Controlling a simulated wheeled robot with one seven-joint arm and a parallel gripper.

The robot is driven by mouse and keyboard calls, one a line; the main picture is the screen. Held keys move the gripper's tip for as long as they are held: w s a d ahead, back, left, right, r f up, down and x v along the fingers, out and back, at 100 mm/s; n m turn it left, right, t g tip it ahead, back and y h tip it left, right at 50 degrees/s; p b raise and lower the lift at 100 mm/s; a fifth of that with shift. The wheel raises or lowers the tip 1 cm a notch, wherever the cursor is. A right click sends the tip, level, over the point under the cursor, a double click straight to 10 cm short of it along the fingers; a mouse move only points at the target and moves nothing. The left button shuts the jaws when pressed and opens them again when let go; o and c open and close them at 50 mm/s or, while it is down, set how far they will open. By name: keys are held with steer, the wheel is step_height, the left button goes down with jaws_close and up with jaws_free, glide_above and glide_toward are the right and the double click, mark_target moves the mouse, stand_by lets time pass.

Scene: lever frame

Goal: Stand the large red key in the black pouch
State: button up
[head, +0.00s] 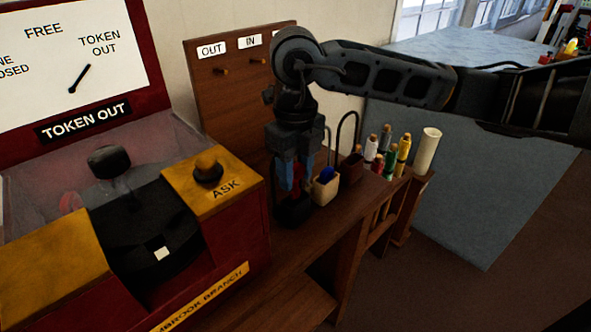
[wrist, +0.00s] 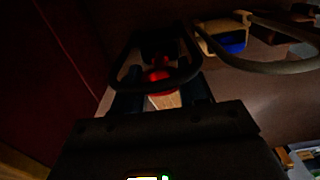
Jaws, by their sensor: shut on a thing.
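My gripper (head: 292,184) points down at the shelf beside the red machine. It is shut on the large red key, whose red part (wrist: 158,77) shows between the fingers in the wrist view, with a pale striped part nearer the camera. The black pouch (head: 293,211) stands on the shelf directly below my gripper. Its dark hoop (wrist: 187,80) loops around the key in the wrist view. The key's lower end is over or inside the pouch mouth. Shadow hides how deep it sits and whether it touches the bottom.
A cream pouch (head: 326,188) with a blue item stands close to the right. A brown pouch (head: 352,168) with a tall hoop is beyond it. Several coloured flags or rolls (head: 385,150) stand farther right. The red machine (head: 236,222) stands close on the left.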

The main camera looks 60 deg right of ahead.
steer(key=shift+f+b, duration=0.7)
steer(key=shift+b, duration=0.1)
steer(key=o, duration=1.1)
steer(key=shift+r, duration=0.15)
steer(key=shift+r+p, duration=1.35)
steer(key=shift+r, duration=2.05)
steer(key=shift+r, duration=0.1)
step_height(320, 180, up, 8)
steer(key=shift+f+b, duration=0.2)
steer(key=shift+b, duration=0.3)
